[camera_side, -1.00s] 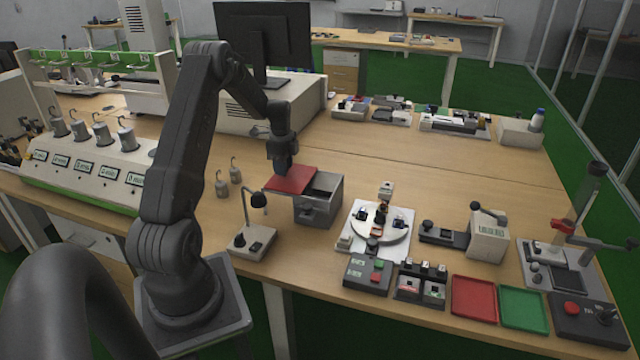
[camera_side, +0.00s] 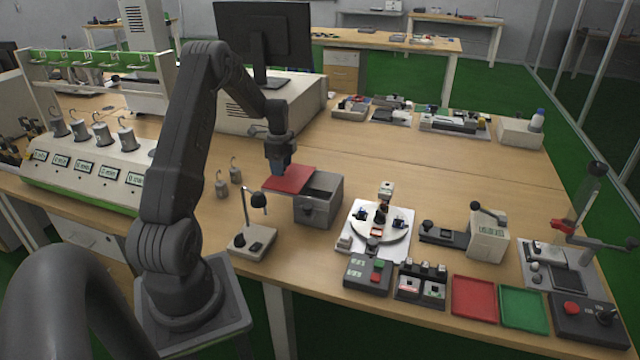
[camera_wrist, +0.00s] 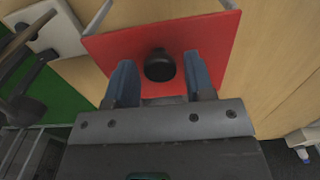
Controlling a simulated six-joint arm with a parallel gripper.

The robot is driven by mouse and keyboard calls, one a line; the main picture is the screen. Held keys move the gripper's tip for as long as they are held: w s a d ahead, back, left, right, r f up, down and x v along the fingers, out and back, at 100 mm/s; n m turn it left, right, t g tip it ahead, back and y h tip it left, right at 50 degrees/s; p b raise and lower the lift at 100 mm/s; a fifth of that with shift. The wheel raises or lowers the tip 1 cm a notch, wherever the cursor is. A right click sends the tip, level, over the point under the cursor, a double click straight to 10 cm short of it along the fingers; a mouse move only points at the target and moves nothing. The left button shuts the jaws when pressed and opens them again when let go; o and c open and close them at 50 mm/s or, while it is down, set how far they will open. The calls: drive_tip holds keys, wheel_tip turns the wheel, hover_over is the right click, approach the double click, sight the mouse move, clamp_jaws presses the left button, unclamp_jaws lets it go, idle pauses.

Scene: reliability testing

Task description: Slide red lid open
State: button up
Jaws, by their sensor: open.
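The red lid (camera_side: 287,179) sits off to the left on top of a grey metal box (camera_side: 318,209). In the wrist view the red lid (camera_wrist: 204,38) carries a round black knob (camera_wrist: 160,66). My gripper (camera_side: 281,171) is over the lid. In the wrist view its two blue fingers (camera_wrist: 160,84) stand apart on either side of the knob, with a gap showing on each side. The knob is hidden behind my gripper in the side view.
A small lamp (camera_side: 252,228) stands in front of the box. Two hooked weights (camera_side: 228,180) stand to its left. A round turntable fixture (camera_side: 379,222) is to the right. A grey cabinet with a monitor (camera_side: 265,45) is behind.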

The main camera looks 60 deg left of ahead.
drive_tip(key=shift+r, duration=2.45)
drive_tip(key=shift+w+d+r, duration=0.1)
drive_tip(key=w+d+r+n+t+y, duration=0.1)
drive_tip(key=w+d+r+n, duration=0.1)
drive_tip(key=d+r, duration=0.7)
drive_tip(key=w+d+r+n+t, duration=0.1)
drive_tip(key=d+r, duration=0.4)
drive_tip(key=d, duration=0.8)
drive_tip(key=s+d+r+n+t, duration=0.1)
drive_tip(key=s+d+n, duration=0.2)
drive_tip(key=s+d, duration=0.4)
drive_tip(key=s+d+r+n+t+h, duration=0.1)
drive_tip(key=s+d+r+n+t, duration=0.1)
drive_tip(key=s+d, duration=0.6)
drive_tip(key=d+n, duration=0.1)
drive_tip(key=d, duration=0.5)
drive_tip(key=shift+s+t, duration=0.15)
drive_tip(key=shift+t, duration=0.15)
